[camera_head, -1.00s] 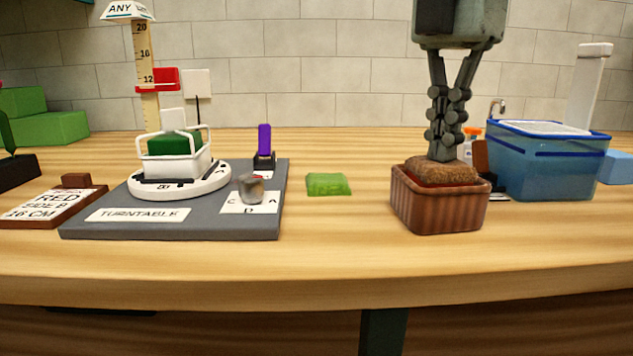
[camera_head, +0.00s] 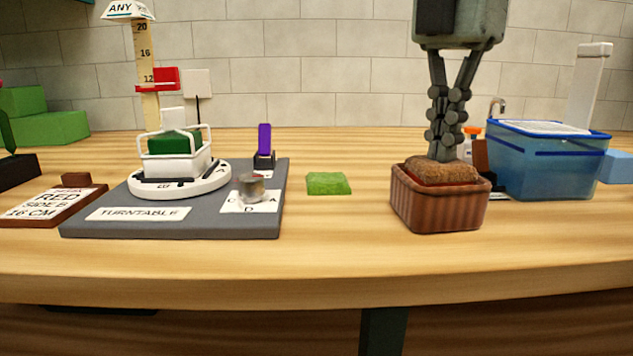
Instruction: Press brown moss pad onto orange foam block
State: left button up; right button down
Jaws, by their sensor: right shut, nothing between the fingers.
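The brown moss pad (camera_head: 428,171) lies on top inside a ribbed brown planter box (camera_head: 436,207) at the right of the table. My right gripper (camera_head: 441,157) points straight down with its fingers shut and empty. Its tips meet the top of the moss pad. My left gripper is not in view.
A grey turntable board (camera_head: 190,222) with a white basket (camera_head: 177,168) stands on the left. A green pad (camera_head: 328,183) lies between board and planter. A blue tub (camera_head: 541,165) stands close behind the planter's right. The front table strip is clear.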

jog(key=shift+f, duration=0.1)
dwell(0.4)
jog(key=shift+r+p, duration=2.9)
jog(key=shift+r, duration=0.65)
